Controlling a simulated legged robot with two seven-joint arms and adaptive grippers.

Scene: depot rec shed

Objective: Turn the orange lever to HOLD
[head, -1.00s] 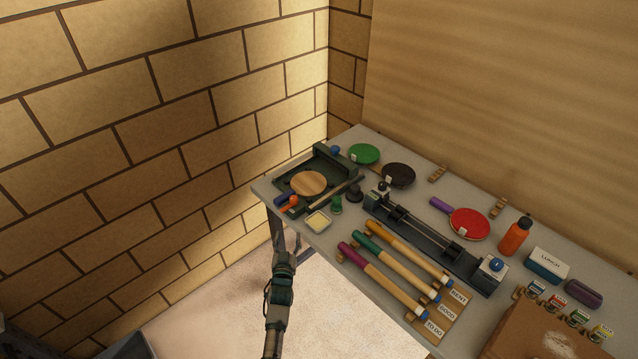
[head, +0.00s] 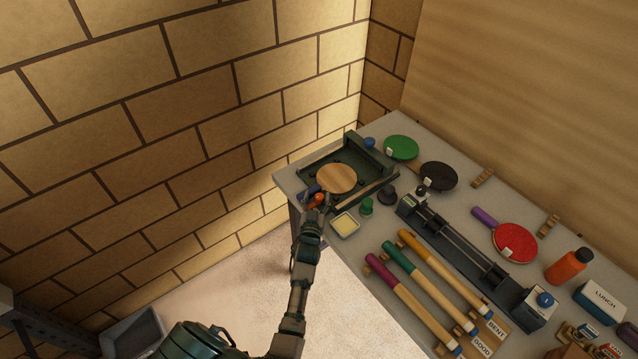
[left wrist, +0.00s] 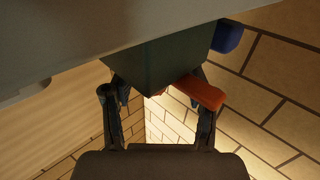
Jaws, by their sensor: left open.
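The orange lever (head: 318,198) is on the near left corner of a dark green fixture (head: 378,192) with a round wooden disc (head: 337,178). My left gripper (head: 316,203) is at the lever, its fingertips partly overlapping it. In the left wrist view, the orange lever (left wrist: 203,93) shows beside the dark block of the fixture (left wrist: 160,62). There the left gripper (left wrist: 157,105) is open, with the lever crossing its right finger. I cannot tell whether they touch. No HOLD mark is readable. My right gripper is not in view.
A blue part (head: 311,189) is close by the lever. A cream dish (head: 345,224) and green piece (head: 367,206) stand just right of my gripper. Several coloured-handled rods, paddles and a dark rail (head: 460,250) fill the table. A brick wall (head: 150,110) is on the left.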

